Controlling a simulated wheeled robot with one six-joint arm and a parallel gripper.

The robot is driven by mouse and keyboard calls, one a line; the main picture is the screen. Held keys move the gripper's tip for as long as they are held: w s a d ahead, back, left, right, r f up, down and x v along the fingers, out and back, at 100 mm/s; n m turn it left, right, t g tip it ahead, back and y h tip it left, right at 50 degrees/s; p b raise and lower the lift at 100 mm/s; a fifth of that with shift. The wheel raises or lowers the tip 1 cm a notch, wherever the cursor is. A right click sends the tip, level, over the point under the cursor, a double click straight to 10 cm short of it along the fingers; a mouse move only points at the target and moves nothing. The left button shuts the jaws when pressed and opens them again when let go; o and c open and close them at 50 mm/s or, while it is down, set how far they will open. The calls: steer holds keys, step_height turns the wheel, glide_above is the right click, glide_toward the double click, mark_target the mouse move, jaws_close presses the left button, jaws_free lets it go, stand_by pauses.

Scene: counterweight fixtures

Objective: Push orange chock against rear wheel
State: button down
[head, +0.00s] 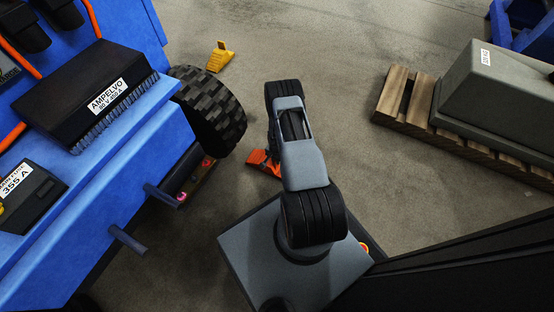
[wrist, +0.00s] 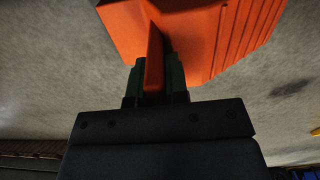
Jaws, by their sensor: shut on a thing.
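The orange chock (head: 262,164) lies on the floor in the head view, partly hidden behind my arm. The black treaded wheel (head: 213,107) of the blue vehicle is up and to the left of it, with a strip of floor showing between them. In the wrist view the chock (wrist: 205,35) fills the top, with its ribbed slope at the right. My gripper (wrist: 155,80) is shut on an upright orange fin of the chock, one dark green finger on each side. My arm hides the gripper in the head view.
A yellow chock (head: 219,57) lies on the floor beyond the wheel. The blue vehicle (head: 120,170) fills the left, with bars jutting towards me. A grey block (head: 505,90) sits on a wooden pallet (head: 396,92) at the right. Floor between is clear.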

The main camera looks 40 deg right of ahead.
steer(key=c, duration=1)
jaws_free()
steer(key=shift+c, duration=0.2)
